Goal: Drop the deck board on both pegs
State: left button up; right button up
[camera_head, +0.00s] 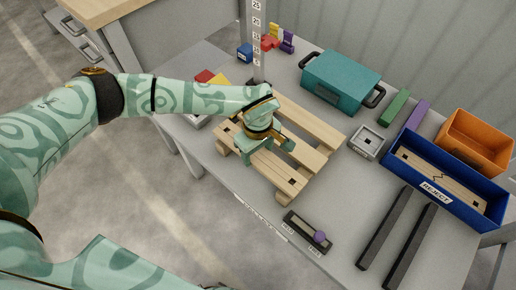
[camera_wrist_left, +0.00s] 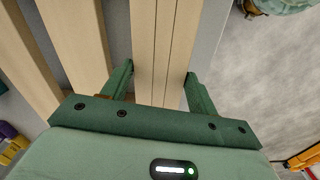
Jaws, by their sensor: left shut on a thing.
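The wooden pallet (camera_head: 318,128) lies on the grey table with several pale slats. My left gripper (camera_head: 263,152) is over its near side, shut across a pale board with square dark holes, the deck board (camera_head: 284,176). In the left wrist view the fingers (camera_wrist_left: 160,82) stand on either side of the deck board (camera_wrist_left: 158,40), which has lengthwise lines. The board lies along the pallet's near edge; I cannot tell whether it rests there or hangs slightly above. The pegs are not clearly visible. My right gripper is out of view.
A blue reject bin (camera_head: 474,211) holds a cracked board. An orange bin (camera_head: 480,137), teal case (camera_head: 340,78), small grey box (camera_head: 367,142), two dark rails (camera_head: 385,228) and a slider box (camera_head: 300,224) stand around the pallet. A grey measuring post (camera_head: 257,45) rises behind my left gripper.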

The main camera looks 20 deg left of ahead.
aim_at(258, 154)
pick_arm(q)
jog(key=shift+f+b, duration=0.35)
jog(key=shift+f, duration=0.55)
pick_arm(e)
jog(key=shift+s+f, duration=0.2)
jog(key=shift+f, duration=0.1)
pick_arm(q)
jog(key=o, duration=1.1)
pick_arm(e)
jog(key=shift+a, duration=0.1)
pick_arm(q)
jog(key=shift+o, duration=0.2)
notch_tip(258, 154, up, 16)
jog(key=p, duration=0.7)
jog(key=shift+r, duration=0.15)
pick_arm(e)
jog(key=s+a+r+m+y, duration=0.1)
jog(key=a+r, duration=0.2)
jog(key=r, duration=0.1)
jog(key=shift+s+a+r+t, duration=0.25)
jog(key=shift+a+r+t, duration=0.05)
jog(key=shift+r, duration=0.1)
